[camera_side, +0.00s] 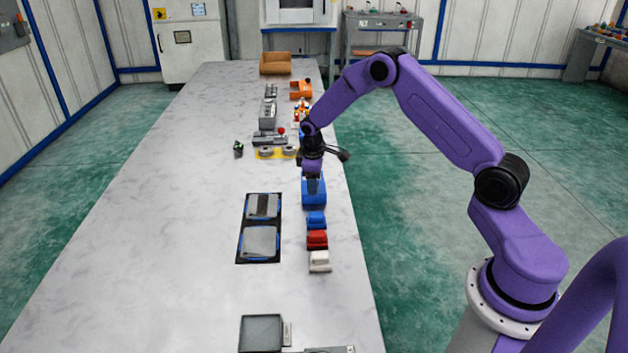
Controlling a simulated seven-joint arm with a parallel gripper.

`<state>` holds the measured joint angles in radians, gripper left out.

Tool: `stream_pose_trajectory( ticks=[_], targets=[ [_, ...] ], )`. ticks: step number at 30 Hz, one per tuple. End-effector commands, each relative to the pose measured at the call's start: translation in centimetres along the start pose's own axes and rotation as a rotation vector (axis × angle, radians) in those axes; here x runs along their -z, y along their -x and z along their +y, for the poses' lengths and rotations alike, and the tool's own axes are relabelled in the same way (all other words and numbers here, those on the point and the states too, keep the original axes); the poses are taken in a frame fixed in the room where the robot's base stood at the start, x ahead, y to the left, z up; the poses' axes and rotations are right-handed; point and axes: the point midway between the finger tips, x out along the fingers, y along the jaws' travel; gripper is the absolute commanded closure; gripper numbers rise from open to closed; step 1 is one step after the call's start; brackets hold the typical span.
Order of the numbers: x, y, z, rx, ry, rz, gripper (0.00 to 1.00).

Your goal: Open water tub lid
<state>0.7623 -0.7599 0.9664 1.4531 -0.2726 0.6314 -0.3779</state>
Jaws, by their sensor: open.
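My gripper (313,182) points down over the right side of the long table, just above or at a blue block-like part (314,197). Its fingers are small and partly merge with the blue part, so contact cannot be told. A black frame (238,245) left of and nearer than the gripper holds two blue-rimmed tubs with grey tops. The far one (262,206) shows a dark band across it; the near one (260,241) looks evenly grey. Which of these, if any, is the water tub with its lid is not clear. My gripper is apart from both.
Blue (316,219), red (317,239) and white (320,261) parts stand in a row nearer. A grey square box (261,332) lies at the near end. Grey machine parts (268,139) and a brown bin (275,62) are farther. The table's left side is clear.

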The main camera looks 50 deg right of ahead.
Motion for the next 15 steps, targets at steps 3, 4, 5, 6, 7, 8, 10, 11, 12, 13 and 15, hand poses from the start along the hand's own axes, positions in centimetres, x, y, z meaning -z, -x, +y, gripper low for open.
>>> stream_pose_trajectory(
  ticks=[3,4,5,6,7,8,10,11,12,13,15],
  targets=[
    [0.02,-0.14,0.00,-0.001,0.000,0.001,0.44],
    [0.02,-0.14,0.00,-0.001,0.000,0.001,0.44],
    [0.02,-0.13,0.00,-0.001,0.000,0.001,0.44],
    [0.02,-0.12,0.00,0.000,0.000,0.001,0.44],
    [0.02,-0.12,0.00,0.000,0.000,0.001,0.44],
    [0.02,-0.11,0.00,0.000,0.000,0.001,0.44],
    [0.01,-0.11,0.00,0.000,0.000,0.000,0.63],
    [0.01,-0.11,0.00,0.000,0.000,0.000,0.73],
    [0.01,-0.10,-0.01,0.000,0.000,0.000,0.86],
    [0.01,-0.10,-0.01,0.000,0.000,0.000,0.96],
    [0.01,-0.10,-0.01,0.000,0.000,0.000,1.00]
  ],
)
